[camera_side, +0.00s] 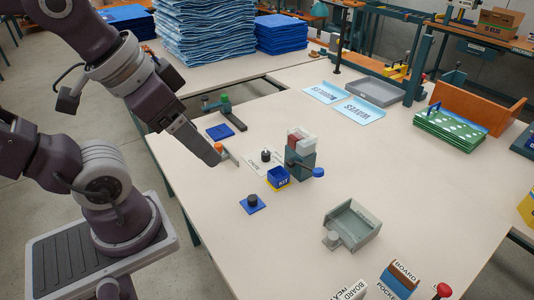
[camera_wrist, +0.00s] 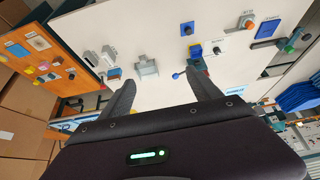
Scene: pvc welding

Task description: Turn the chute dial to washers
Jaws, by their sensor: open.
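The chute dial is a dark round knob (camera_side: 266,155) on a white plate with lettering, near the middle of the table in the side view. In the wrist view what looks like the same knob (camera_wrist: 217,50) sits on a white plate, beyond the right fingertip. Its pointer setting is too small to read. My gripper (camera_side: 217,160) is to the left of the dial in the side view, above the table and apart from the dial. In the wrist view its two fingers (camera_wrist: 163,88) are spread with nothing between them.
Beside the dial stand a grey-green dispenser (camera_side: 300,165) with a blue knob and a blue KIT bin (camera_side: 278,178). An orange-knobbed fixture (camera_side: 219,148) is close to my gripper. A grey tray (camera_side: 352,225) stands nearer. Light blue labelled trays (camera_side: 360,110) lie farther back.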

